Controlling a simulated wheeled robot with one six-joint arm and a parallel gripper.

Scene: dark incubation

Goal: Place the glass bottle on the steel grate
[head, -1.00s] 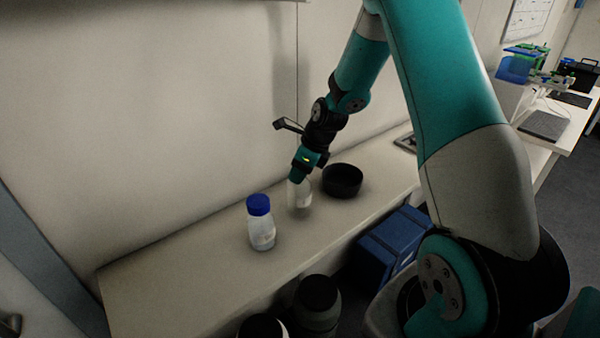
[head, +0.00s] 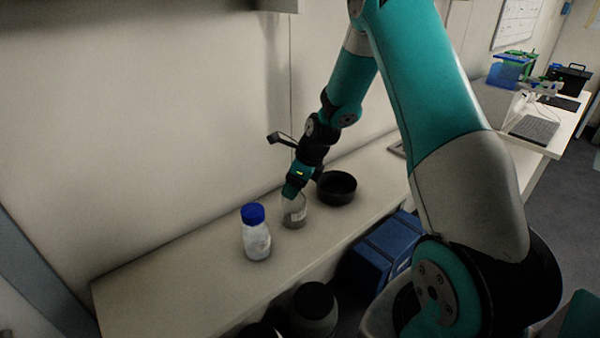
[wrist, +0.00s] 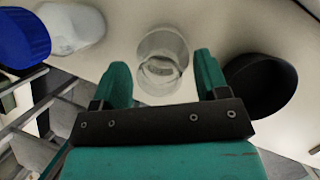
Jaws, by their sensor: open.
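A clear, open-topped glass vessel (head: 294,214) stands upright on the pale bench, just below my gripper (head: 291,192). In the wrist view the glass vessel (wrist: 162,62) appears in the space between the two green fingers of my gripper (wrist: 163,75), which is open. I cannot tell whether the fingers touch it. A bottle with a blue cap (head: 256,238) stands upright to its left, with pale contents; it also shows at the top left of the wrist view (wrist: 72,28). A flat grey frame (head: 397,148), possibly the steel grate, lies farther along the bench, partly hidden by my arm.
A black round bowl (head: 337,188) stands close to the right of the glass vessel. The wall (head: 150,130) runs behind the bench. Blue boxes (head: 385,247) and dark-lidded containers (head: 314,308) are below the front edge. The bench's left end is clear.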

